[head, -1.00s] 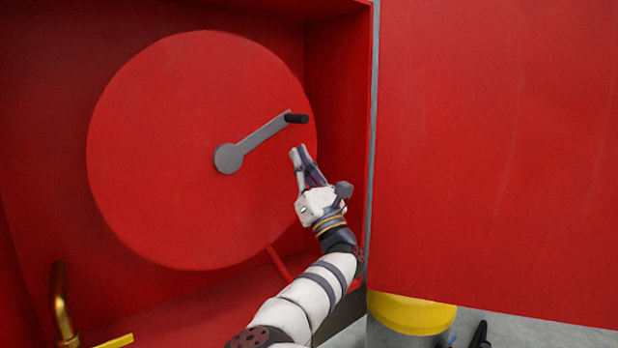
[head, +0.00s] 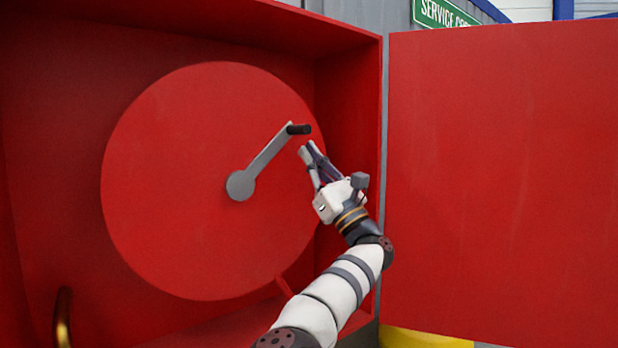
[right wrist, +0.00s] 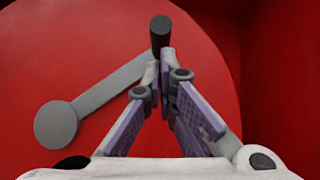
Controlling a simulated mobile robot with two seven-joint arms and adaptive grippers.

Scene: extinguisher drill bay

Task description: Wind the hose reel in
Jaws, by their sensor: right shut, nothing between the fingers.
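The hose reel (head: 180,200) is a large red disc inside an open red cabinet. A grey crank arm (head: 266,160) runs up and right from its round hub (head: 240,186) to a short black handle (head: 299,129). The right wrist view also shows the handle (right wrist: 160,33) just beyond my fingertips. My right gripper (head: 307,149) is shut and empty, with its tips just below the handle. I cannot tell whether they touch it. My left gripper is not in view. No hose is visible on the disc's face.
The red cabinet door (head: 500,180) stands open on the right. The cabinet's right inner wall (head: 350,130) is close beside my right gripper. A brass pipe (head: 63,315) stands at the lower left, and a yellow object (head: 425,339) shows below the door.

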